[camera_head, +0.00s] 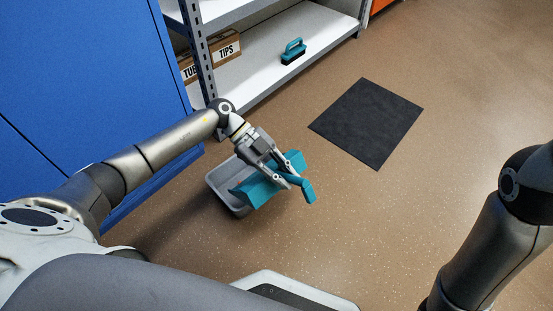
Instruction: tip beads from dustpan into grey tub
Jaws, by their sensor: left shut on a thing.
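The teal dustpan (257,192) is held over the grey tub (217,178), its pan part overlapping the tub's right side in the picture. My left gripper (295,183) is shut on the dustpan near its handle (308,191). The grey tub stands on the floor, and the dustpan and gripper hide part of it. I cannot make out beads in the dustpan or in the tub. Whether the dustpan touches the tub's rim I cannot tell. My right arm comes in at the right edge, but its gripper is out of view.
A teal brush (293,51) sits on the lower white shelf (262,74). A black mat (367,123) lies on the brown floor. A blue cabinet (95,75) is at the left. The floor right of the tub is clear.

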